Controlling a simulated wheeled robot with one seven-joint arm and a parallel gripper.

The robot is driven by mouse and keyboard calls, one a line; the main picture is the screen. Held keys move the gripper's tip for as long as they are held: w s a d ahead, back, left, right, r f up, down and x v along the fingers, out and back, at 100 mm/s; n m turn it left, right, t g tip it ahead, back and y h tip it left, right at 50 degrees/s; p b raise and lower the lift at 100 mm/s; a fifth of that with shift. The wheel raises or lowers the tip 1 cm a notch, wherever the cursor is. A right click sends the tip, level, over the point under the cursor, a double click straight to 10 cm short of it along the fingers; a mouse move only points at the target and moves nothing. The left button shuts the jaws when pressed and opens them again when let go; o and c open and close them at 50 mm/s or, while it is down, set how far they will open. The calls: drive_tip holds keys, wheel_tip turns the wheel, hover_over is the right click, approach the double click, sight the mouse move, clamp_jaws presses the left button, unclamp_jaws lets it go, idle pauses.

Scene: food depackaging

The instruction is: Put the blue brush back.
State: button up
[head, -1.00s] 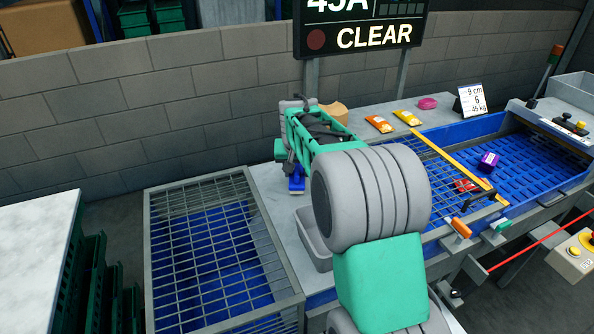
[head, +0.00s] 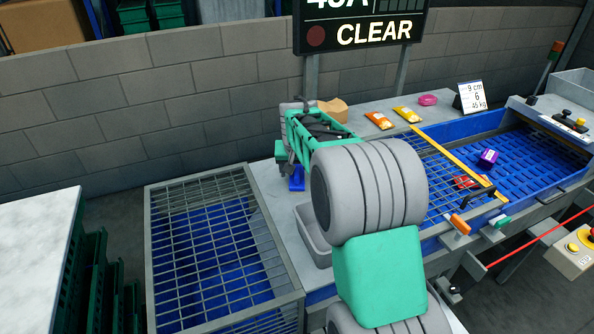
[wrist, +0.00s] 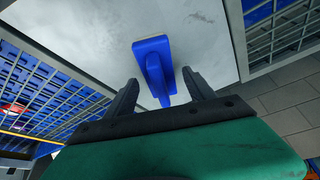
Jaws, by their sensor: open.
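The blue brush (wrist: 152,55) lies on the grey metal counter (wrist: 100,30) in the wrist view, its handle pointing back between my fingers. In the head view a blue part of the brush (head: 297,180) shows just below my gripper. My gripper (wrist: 160,88) is open, with one dark finger on each side of the handle's end. I cannot tell whether the fingers touch it. My arm hides part of the counter in the head view.
A grey bin (head: 312,235) stands on the counter near my arm. A metal grate (head: 200,200) over blue slats lies to the left. A purple packet (head: 488,157) lies on the blue conveyor (head: 520,145).

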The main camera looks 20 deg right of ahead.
drive_tip(key=b+v, duration=0.1)
drive_tip(key=v, duration=1.1)
drive_tip(key=shift+s, duration=0.1)
